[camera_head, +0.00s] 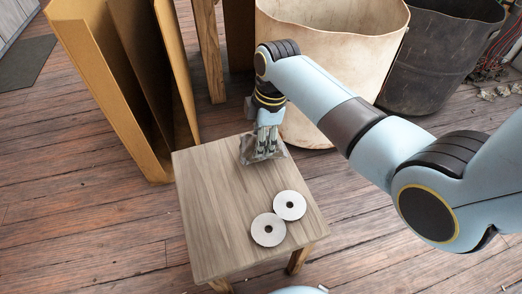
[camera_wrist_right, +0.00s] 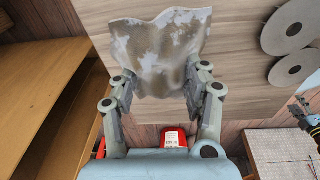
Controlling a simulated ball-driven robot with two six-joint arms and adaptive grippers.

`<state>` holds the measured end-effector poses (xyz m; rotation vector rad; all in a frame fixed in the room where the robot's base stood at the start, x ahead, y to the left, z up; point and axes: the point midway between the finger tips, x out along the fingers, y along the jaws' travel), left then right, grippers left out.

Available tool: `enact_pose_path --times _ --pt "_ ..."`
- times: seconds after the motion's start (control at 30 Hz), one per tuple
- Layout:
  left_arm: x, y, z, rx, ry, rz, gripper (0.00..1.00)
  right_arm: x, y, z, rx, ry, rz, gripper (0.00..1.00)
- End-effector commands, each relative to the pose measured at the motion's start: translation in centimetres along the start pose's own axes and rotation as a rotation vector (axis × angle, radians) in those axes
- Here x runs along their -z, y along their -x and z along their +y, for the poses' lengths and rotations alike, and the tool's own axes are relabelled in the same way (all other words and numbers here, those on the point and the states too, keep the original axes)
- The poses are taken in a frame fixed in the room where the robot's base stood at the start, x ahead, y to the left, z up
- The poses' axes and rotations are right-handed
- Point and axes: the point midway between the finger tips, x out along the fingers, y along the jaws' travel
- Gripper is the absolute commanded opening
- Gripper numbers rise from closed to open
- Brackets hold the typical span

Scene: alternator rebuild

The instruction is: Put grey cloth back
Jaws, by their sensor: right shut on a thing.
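The grey cloth (camera_head: 247,150) is at the back right of the small wooden table (camera_head: 205,210), under my right gripper (camera_head: 268,150). In the right wrist view the cloth (camera_wrist_right: 158,45) is stained and rumpled, and it sits between the two fingers of my right gripper (camera_wrist_right: 158,92). The right gripper is shut on the cloth. I cannot tell whether the cloth still touches the tabletop.
Two white discs, one (camera_head: 290,205) and another (camera_head: 268,229), lie at the table's front right. A cream bin (camera_head: 335,45) and a dark bin (camera_head: 432,60) stand behind. The table's left half is clear.

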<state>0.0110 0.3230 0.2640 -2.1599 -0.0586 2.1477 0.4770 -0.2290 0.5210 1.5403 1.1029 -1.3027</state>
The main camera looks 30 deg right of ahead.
Motion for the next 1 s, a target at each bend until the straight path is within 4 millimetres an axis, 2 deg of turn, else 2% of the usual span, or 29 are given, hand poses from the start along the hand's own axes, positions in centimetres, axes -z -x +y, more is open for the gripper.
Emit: enact_pose_path --times 0.1,0.2,0.57,0.6,0.77,1.0 --pt "0.1 -1.0 -0.2 0.004 -0.003 -0.007 0.52 -0.3 -2.2 -0.3 0.004 -0.001 -0.001 0.06" --pt "0.6 -1.5 -0.5 0.007 -0.005 -0.006 0.52 -0.5 -3.6 -0.3 0.004 -0.001 -0.001 0.06" --pt "0.7 -1.3 -0.6 0.008 -0.005 -0.007 0.52 -0.5 -3.7 -0.2 0.0 0.0 0.0 0.06" --pt "0.8 -1.3 -0.6 0.008 -0.005 -0.007 0.52 -0.5 -3.7 -0.2 0.0 0.0 0.0 0.5" --pt "0.8 -1.3 -0.6 0.008 -0.005 -0.006 0.52 -0.5 -3.7 -0.2 0.0 0.0 0.0 0.7" --pt "0.8 -1.3 -0.6 0.008 -0.005 -0.006 0.52 -0.5 -3.6 -0.2 0.0 0.0 0.0 0.7"
